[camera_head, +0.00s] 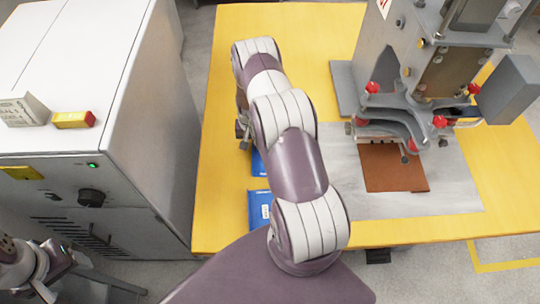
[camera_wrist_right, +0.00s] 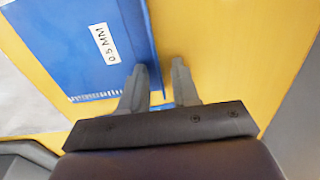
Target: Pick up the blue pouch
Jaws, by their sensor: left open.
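Two blue pouches lie flat on the yellow table. The nearer blue pouch (camera_head: 259,208) has a white label, and the farther blue pouch (camera_head: 257,164) is mostly hidden by my right arm. In the right wrist view a blue pouch (camera_wrist_right: 70,45) with a "0.5 MM" label lies to the left of the fingers. A small blue patch shows between the finger bases. My right gripper (camera_wrist_right: 160,72) is open, its fingers apart above the table; in the head view its tips (camera_head: 243,132) are partly hidden by the arm. My left gripper (camera_head: 62,264) is at the lower left, away from the pouches.
A grey machine (camera_head: 430,60) with red knobs stands at the right of the yellow table (camera_head: 225,225), over a brown sheet (camera_head: 390,168) on a grey plate (camera_head: 440,195). A grey cabinet (camera_head: 75,60) stands left of the table, with a yellow and red box (camera_head: 74,120) on top.

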